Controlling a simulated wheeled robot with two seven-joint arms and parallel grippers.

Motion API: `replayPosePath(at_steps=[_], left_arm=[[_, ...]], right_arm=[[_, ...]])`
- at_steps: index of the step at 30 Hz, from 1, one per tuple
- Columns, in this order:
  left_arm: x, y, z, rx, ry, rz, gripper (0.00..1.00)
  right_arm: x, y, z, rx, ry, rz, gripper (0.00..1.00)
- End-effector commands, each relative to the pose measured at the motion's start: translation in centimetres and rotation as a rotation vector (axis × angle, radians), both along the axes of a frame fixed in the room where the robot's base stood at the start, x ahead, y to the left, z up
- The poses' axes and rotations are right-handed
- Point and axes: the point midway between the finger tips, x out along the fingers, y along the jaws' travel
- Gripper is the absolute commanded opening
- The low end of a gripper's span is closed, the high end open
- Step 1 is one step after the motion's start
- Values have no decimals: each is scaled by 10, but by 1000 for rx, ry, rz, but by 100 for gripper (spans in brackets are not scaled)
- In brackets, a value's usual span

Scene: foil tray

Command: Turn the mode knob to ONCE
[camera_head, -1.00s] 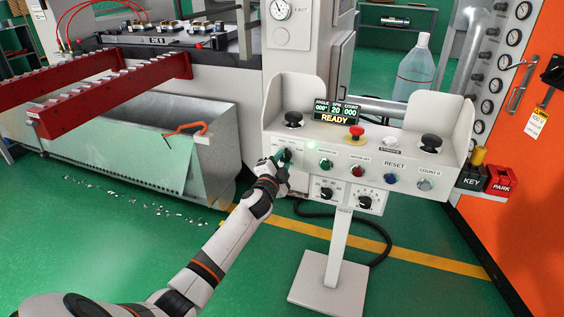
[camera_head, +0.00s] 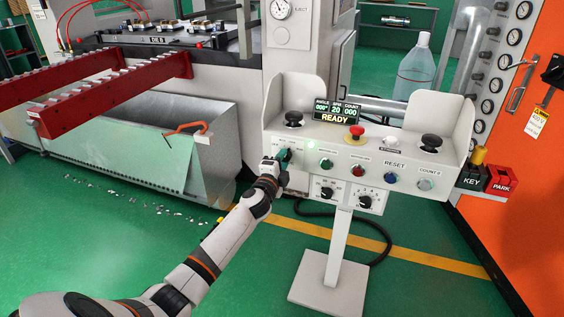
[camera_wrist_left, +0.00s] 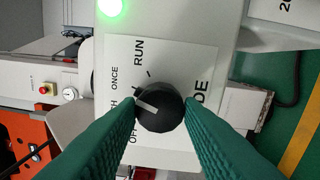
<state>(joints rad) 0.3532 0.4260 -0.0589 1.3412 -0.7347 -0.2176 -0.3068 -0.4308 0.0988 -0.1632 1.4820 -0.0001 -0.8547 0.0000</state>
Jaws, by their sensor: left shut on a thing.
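The mode knob (camera_wrist_left: 160,108) is black with a white pointer mark. It sits on a white plate lettered OFF, INCH, ONCE, RUN and MODE, seen turned sideways in the left wrist view. The pointer mark faces left in that view, toward the partly covered INCH label, below ONCE (camera_wrist_left: 114,78). My left gripper (camera_wrist_left: 160,112) has its green ribbed fingers on either side of the knob, shut on it. In the head view my left gripper (camera_head: 283,158) is at the left end of the control panel (camera_head: 305,152) and mostly hides the knob. My right gripper is out of view.
The panel also bears a red mushroom button (camera_head: 355,132), two black palm buttons, several coloured buttons and two lower dials. A display (camera_head: 336,112) reads READY. A metal bin (camera_head: 150,140) stands left.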

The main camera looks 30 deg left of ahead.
Motion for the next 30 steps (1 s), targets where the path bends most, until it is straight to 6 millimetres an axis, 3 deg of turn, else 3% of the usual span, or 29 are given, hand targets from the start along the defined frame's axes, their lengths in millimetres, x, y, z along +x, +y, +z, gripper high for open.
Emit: replayPosePath(at_steps=[5, 6, 9, 20, 23, 30], left_arm=[[0, 0, -2, -1, 3, 0, 11], [0, 0, -2, -1, 3, 0, 38], [0, 0, -1, -1, 2, 0, 55], [-5, -1, -1, -1, 2, 0, 55], [-16, -4, -2, -1, 3, -1, 55], [-66, -17, -4, -1, 4, -1, 55]], right_arm=[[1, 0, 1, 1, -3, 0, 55], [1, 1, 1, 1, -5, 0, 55], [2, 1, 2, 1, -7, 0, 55], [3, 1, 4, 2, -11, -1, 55], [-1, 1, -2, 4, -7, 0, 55], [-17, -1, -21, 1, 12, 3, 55]])
